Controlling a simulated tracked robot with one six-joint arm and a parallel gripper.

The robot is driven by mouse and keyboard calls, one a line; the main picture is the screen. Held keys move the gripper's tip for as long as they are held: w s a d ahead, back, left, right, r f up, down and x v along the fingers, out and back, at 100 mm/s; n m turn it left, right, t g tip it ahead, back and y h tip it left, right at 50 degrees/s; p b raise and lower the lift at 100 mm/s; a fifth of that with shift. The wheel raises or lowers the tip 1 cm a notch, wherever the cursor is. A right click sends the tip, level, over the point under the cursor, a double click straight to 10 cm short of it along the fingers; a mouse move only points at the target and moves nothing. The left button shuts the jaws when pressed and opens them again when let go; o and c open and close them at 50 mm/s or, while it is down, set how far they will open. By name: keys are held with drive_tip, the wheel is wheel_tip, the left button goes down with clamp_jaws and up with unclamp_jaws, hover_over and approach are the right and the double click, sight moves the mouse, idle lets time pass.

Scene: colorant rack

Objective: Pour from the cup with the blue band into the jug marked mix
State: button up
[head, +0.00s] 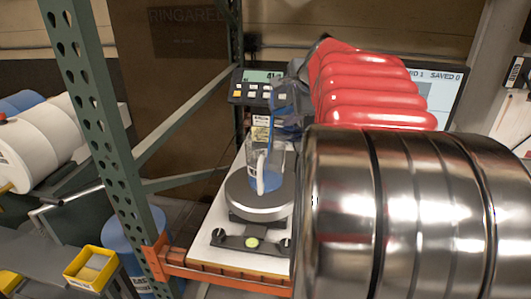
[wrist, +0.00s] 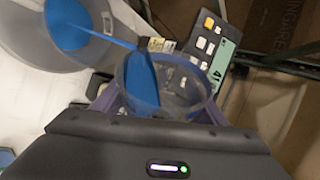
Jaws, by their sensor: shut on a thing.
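The clear jug (head: 266,172) stands upright on the round scale plate, with blue liquid at its bottom and its handle toward the front. It also shows in the wrist view (wrist: 30,45), at upper left; I cannot read a mix mark on it. My gripper (wrist: 160,104) is shut on a clear cup (wrist: 185,82), held tilted above the jug. Blue liquid lies along the cup's side, and a blue stream runs over its lip into the jug. In the head view the cup (head: 287,101) is partly hidden; I cannot tell its band from the liquid.
The scale (head: 238,200) sits on a white board on an orange-edged shelf. A keypad with a lit display (head: 262,77) stands behind it.

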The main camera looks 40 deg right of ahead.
drive_tip(key=shift+w+a+r+h+p, duration=0.1)
drive_tip(key=shift+a+r+h+p, duration=0.4)
drive_tip(key=shift+r, duration=0.2)
idle(0.6)
drive_tip(key=shift+f+n+h+p, duration=0.3)
drive_tip(key=shift+n+h+p, duration=0.1)
drive_tip(key=shift+n+p, duration=0.25)
idle(1.0)
drive_tip(key=shift+d+r+m+y, duration=0.15)
drive_tip(key=shift+m+y, duration=0.15)
drive_tip(key=shift+m, duration=0.05)
drive_tip(key=shift+c, duration=0.2)
drive_tip(key=shift+d+y, duration=0.15)
drive_tip(key=shift+y, duration=0.15)
drive_tip(key=shift+s+d+f+m+y, duration=0.1)
drive_tip(key=shift+d+f+m+y, duration=0.2)
drive_tip(key=shift+f, duration=0.25)
drive_tip(key=shift+s+d+f+m+y, duration=0.1)
drive_tip(key=shift+d+f+m+y, duration=0.1)
drive_tip(key=shift+d+f, duration=0.25)
drive_tip(key=shift+y, duration=0.3)
drive_tip(key=shift+a+r, duration=0.2)
drive_tip(key=shift+r+m+y+b, duration=0.1)
drive_tip(key=shift+m+y+b, duration=0.2)
drive_tip(key=shift+m+y, duration=0.15)
